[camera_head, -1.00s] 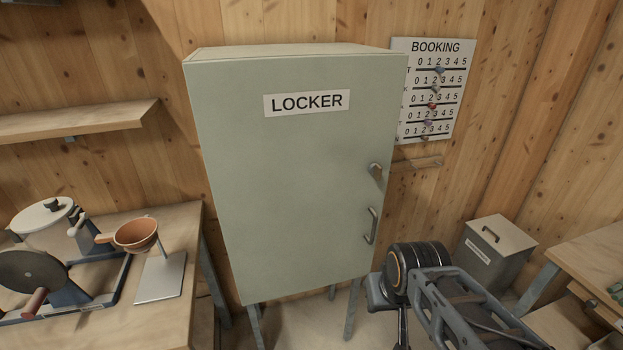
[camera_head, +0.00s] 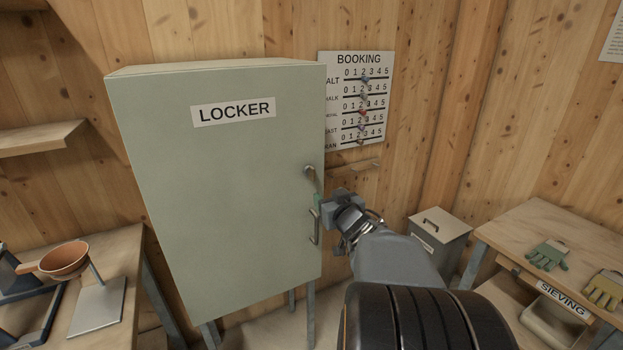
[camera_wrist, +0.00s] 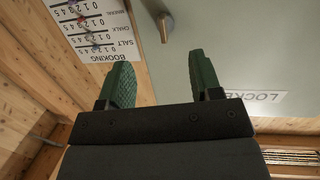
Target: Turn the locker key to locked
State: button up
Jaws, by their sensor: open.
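The grey-green locker (camera_head: 215,200), with a LOCKER label, stands upright with its door shut. Near its right edge are two metal fittings: a bent, lever-like piece (camera_head: 310,173) above, probably the key, and a bar handle (camera_head: 314,232) below. My gripper (camera_head: 318,203) is at the door's right edge, between the two fittings in height and partly overlapping them. In the wrist view my gripper (camera_wrist: 161,72) has its green fingers apart with nothing between them. A metal fitting's end (camera_wrist: 165,27) shows beyond the fingertips; which fitting cannot be told.
A BOOKING board (camera_head: 358,100) hangs on the wall right of the locker, above a small wooden ledge (camera_head: 353,170). A grey lidded bin (camera_head: 440,238) and a table (camera_head: 535,225) with gloves stand at right. A bench (camera_head: 115,270) stands at left.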

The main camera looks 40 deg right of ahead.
aim_at(314, 177)
jog(key=w+d, duration=0.1)
jog(key=w, duration=0.3)
jog(key=w+d+t+y, duration=0.1)
jog(key=w, duration=0.3)
jog(key=w+d+n+y, duration=0.1)
jog(key=w, duration=0.3)
jog(key=shift+w+d+r+t+p, duration=0.1)
jog(key=shift+w+r+t+p, duration=0.2)
jog(key=shift+p, duration=0.1)
jog(key=shift+f, duration=0.1)
jog(key=c, duration=0.9)
